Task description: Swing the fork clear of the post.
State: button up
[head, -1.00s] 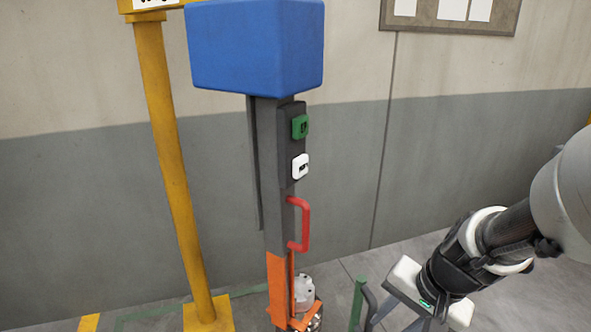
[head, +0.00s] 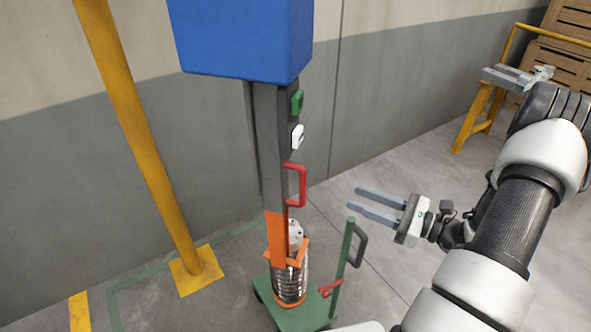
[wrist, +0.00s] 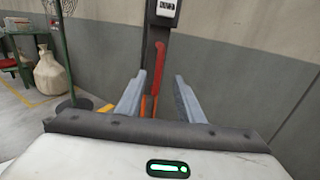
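The dark grey post (head: 268,140) stands upright under a blue box. A red handle (head: 302,185) sticks out from its right side, below a white switch (head: 298,137). Lower down is an orange fork-like part (head: 276,240), with orange pieces around a ribbed metal cylinder (head: 290,278); I cannot tell exactly how they join. My gripper (head: 354,199) is open and empty, its two grey fingers pointing left toward the handle, apart from it. In the wrist view my gripper (wrist: 159,77) has the red handle (wrist: 160,65) showing between its fingers, farther off.
The cylinder stands on a green trolley (head: 312,314) with an upright green bar (head: 343,262) close below my gripper. A yellow pole (head: 140,125) stands at left. A yellow stand (head: 478,115) is at back right.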

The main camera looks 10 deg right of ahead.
jog(key=p+x, duration=0.1)
jog(key=x, duration=1.6)
jog(key=shift+w+a, duration=0.1)
grip_shut()
